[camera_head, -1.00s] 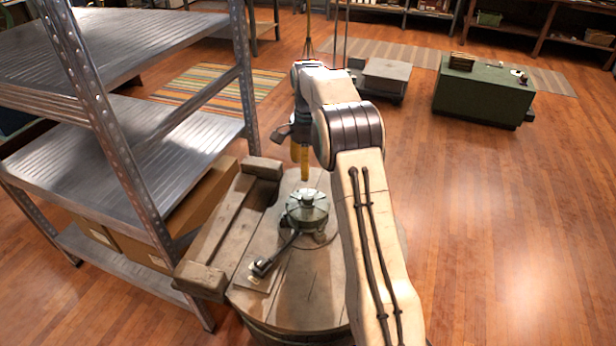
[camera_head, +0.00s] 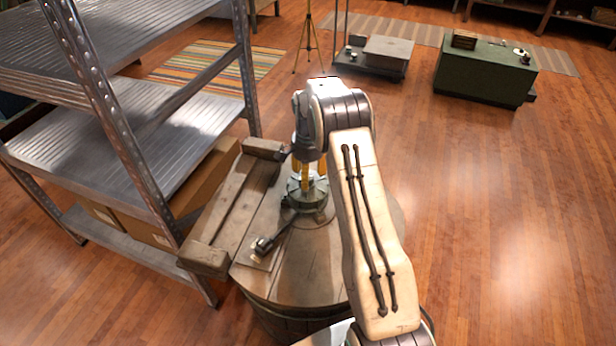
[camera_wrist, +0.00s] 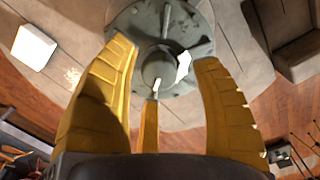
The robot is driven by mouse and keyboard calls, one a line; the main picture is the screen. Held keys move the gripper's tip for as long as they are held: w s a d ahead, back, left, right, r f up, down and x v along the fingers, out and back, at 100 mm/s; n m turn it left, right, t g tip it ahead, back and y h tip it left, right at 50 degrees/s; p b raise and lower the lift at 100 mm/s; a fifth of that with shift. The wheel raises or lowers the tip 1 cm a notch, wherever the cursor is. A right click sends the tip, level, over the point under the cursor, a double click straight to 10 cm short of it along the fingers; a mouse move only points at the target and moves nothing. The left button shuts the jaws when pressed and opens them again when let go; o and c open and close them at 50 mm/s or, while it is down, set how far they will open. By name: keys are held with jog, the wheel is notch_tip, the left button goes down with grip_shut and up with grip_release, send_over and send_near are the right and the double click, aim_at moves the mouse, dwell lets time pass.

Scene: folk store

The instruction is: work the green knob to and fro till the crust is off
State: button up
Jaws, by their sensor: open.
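The green knob (camera_head: 311,193) is a grey-green round fitting on the wooden barrel top (camera_head: 315,262). In the wrist view the knob (camera_wrist: 160,66) shows a round central hub with radial ribs and a pale patch on its right side. My gripper (camera_head: 308,186) points down over the knob. In the wrist view its yellow fingers (camera_wrist: 166,72) stand open, one on each side of the hub, with a third finger below it. I cannot tell whether any finger touches the hub. No crust can be made out clearly.
A wooden beam frame (camera_head: 232,205) lies along the barrel's left side. A metal shelf (camera_head: 190,125) stands close on the left. Open floor lies to the right, with a green chest (camera_head: 485,80) further back.

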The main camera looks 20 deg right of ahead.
jog(key=shift+f, duration=0.65)
jog(key=shift+c, duration=0.2)
grip_shut()
jog(key=n+b, duration=0.1)
jog(key=n, duration=0.4)
jog(key=shift+b, duration=0.3)
jog(key=n, duration=0.5)
jog(key=shift+b, duration=0.4)
jog(key=n, duration=0.5)
jog(key=shift+n, duration=0.4)
jog(key=n, duration=0.4)
jog(key=shift+n+b, duration=0.35)
jog(key=shift+n, duration=0.35)
